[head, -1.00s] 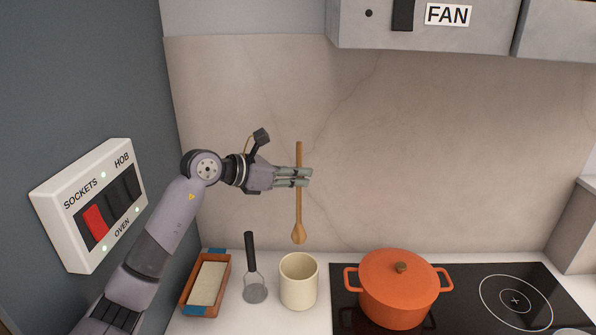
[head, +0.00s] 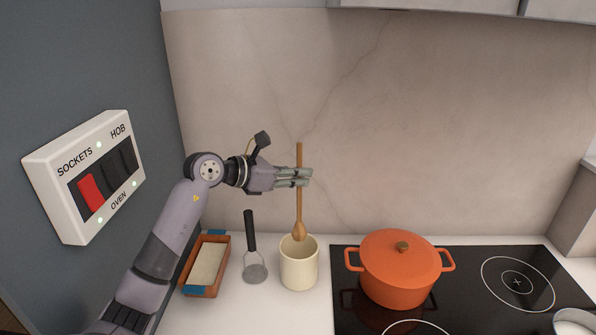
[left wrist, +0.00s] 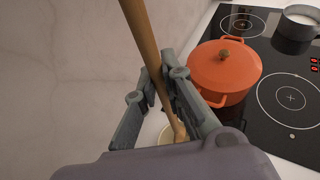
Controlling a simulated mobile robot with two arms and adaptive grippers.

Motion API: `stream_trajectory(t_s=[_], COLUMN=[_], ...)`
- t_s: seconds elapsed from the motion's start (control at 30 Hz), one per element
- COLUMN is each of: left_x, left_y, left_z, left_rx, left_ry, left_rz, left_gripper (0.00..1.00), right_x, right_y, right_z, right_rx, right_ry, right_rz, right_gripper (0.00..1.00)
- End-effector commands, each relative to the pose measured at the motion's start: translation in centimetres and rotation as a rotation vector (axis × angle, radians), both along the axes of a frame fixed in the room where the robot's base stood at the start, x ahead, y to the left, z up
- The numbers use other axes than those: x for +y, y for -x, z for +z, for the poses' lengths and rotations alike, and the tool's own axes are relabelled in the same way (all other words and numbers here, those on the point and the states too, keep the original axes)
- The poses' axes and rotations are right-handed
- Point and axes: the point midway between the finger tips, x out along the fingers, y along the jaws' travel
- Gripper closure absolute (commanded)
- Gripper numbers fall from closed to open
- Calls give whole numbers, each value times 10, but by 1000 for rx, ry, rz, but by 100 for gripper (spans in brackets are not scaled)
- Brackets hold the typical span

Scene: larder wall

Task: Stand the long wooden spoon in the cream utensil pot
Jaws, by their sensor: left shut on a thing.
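My left gripper (head: 300,177) is shut on the long wooden spoon (head: 299,210), which it holds upright with the bowl end down. The cream utensil pot (head: 299,266) stands on the counter below. In the head view the spoon's bowl is at the pot's far rim; whether it is inside the opening or behind it I cannot tell. In the left wrist view the spoon (left wrist: 143,40) runs down between the fingers, and part of the pot (left wrist: 170,135) shows behind its lower end. My right gripper is not in view.
An orange lidded pot (head: 400,275) stands on the black hob (head: 470,300) to the right. A masher-like utensil with a black handle (head: 250,230) and a terracotta tray (head: 222,278) lie left of the cream pot. A switch panel (head: 80,150) is on the left wall.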

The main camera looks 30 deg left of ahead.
Motion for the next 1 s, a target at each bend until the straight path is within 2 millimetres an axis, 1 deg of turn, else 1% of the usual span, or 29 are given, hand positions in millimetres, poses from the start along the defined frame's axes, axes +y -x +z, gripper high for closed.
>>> stream_trajectory(t_s=[0.03,0.1,0.5,0.9,1.0], left_x=[0,0,0,0,0], left_y=[0,0,0,0,0], left_z=[-8,-14,-46,-77,-83], left_rx=[-1,-1,-1,-1,-1], left_ry=[-1,-1,-2,-1,-2], left_rz=[1,1,0,1,0], left_gripper=[100,100,100,100,100], right_x=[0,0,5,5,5], right_y=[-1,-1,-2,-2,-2], right_z=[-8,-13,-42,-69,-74], right_rx=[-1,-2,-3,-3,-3], right_ry=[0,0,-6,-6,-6], right_rz=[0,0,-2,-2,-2], right_gripper=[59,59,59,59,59])
